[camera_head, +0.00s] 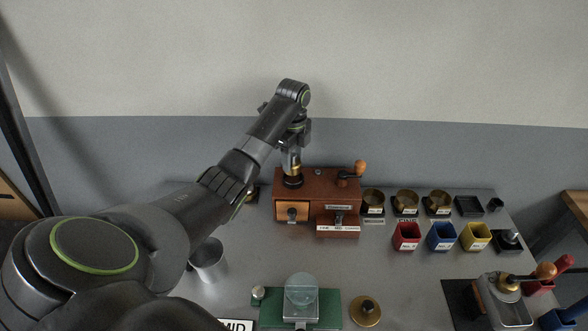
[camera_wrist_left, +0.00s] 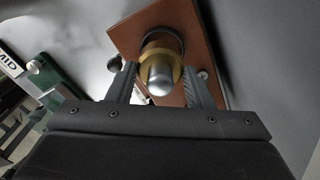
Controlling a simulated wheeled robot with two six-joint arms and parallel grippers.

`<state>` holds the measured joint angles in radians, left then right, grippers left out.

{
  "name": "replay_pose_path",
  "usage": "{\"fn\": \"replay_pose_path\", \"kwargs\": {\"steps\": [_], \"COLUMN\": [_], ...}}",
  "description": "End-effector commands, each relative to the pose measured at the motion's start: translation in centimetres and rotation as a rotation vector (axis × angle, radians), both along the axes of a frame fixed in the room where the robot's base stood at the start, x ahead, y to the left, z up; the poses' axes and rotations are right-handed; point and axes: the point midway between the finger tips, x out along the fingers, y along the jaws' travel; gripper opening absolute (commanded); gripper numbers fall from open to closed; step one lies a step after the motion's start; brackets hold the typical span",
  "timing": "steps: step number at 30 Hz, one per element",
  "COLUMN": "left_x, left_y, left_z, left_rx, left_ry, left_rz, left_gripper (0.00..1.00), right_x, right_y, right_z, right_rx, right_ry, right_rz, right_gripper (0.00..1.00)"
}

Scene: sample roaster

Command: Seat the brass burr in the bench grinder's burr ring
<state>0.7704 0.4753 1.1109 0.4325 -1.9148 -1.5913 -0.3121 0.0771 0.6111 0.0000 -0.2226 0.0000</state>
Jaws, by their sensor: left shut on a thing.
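The bench grinder (camera_head: 343,191) is a reddish-brown wooden box with a crank and a small drawer, standing at the back of the steel bench. Its dark burr ring (camera_head: 292,183) is on top at the left; in the left wrist view the ring (camera_wrist_left: 160,37) shows behind the burr. The brass burr (camera_head: 292,170), with a silver stem (camera_wrist_left: 160,78), is over that ring. My left gripper (camera_head: 293,153) is shut on the burr from above, its fingers on either side. I cannot tell whether the burr sits fully inside the ring. My right gripper is out of view.
Brass tins (camera_head: 405,200) and red, blue (camera_head: 441,237) and yellow cups stand right of the grinder. A steel cup (camera_head: 208,262) stands left, beneath my arm. A green device (camera_head: 326,308) and a brass disc (camera_head: 366,312) lie in front. The bench middle is clear.

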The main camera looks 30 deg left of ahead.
Motion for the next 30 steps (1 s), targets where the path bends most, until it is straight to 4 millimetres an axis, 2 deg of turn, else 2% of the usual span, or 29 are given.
{"fn": "replay_pose_path", "kwargs": {"steps": [11, 22, 23, 27, 30], "left_x": [0.0, 0.1, 0.0, 0.0, 0.0], "left_y": [0.0, 0.0, 0.0, 0.0, 0.0], "left_z": [-4.1, -4.6, -4.7, -4.6, -4.6], "left_rx": [0.000, 0.001, 0.000, 0.000, 0.000], "left_ry": [0.000, -0.002, -0.001, -0.001, -0.001], "left_rz": [0.000, -0.001, -0.001, -0.001, -0.001], "left_gripper": [0.15, 0.15, 0.49, 0.67, 0.68], "right_x": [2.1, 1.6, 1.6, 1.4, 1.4], "right_y": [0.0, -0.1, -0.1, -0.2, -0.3], "right_z": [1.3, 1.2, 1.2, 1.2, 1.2], "right_rx": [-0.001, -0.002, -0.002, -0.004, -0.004], "right_ry": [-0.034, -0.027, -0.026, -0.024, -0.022], "right_rz": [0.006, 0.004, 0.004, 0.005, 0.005], "right_gripper": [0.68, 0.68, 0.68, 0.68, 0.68]}}
